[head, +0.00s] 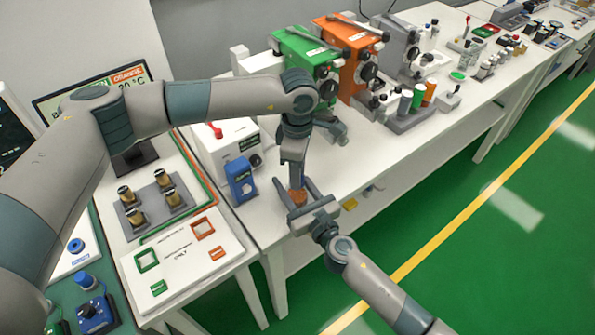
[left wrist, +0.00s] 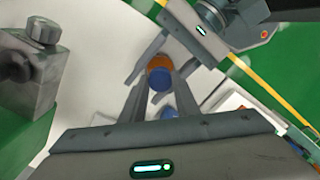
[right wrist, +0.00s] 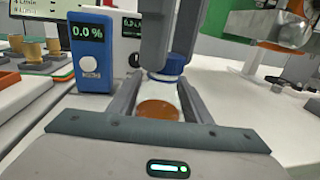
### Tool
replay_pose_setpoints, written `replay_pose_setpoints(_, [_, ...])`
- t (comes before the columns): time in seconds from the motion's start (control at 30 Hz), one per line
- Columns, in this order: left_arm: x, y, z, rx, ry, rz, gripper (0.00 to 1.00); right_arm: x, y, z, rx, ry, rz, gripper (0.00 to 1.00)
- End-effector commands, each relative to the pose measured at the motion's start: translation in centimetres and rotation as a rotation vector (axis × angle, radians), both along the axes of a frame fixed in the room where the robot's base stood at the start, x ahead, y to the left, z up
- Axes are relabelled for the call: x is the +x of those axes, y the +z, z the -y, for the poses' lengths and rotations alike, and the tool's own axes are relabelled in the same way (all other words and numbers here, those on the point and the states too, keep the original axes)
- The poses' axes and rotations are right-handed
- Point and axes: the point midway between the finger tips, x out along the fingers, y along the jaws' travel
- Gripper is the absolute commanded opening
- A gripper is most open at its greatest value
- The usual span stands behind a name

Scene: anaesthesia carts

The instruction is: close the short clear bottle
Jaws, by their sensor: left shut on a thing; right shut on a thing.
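The short clear bottle (right wrist: 162,88), with orange-brown contents showing low in it, stands between the fingers of my right gripper (right wrist: 155,95), which is shut on its body. In the head view the bottle (head: 297,196) is a small orange-brown patch between the tips of my right gripper (head: 299,200). My left gripper (right wrist: 170,48) comes down from above, shut on a blue cap (right wrist: 176,62) at the bottle's top. The cap (left wrist: 160,79) also shows between my left gripper's fingers (left wrist: 158,88) in the left wrist view. I cannot tell whether the cap is seated.
A blue device (head: 241,180) stands on the white table to the left of the grippers. Green (head: 305,52) and orange (head: 348,52) machines stand behind. A rack of several brass-coloured pieces (head: 152,203) is at left. The table's front edge is close to my right gripper.

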Motion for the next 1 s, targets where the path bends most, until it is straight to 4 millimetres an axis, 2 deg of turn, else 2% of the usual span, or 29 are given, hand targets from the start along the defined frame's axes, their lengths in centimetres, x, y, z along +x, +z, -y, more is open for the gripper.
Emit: replay_pose_setpoints(1.0, [-0.07, -0.02, -0.26, 0.001, -1.600, 0.002, 0.08, -0.03, -0.12, 0.02, -0.001, 0.000, -0.002, 0.00])
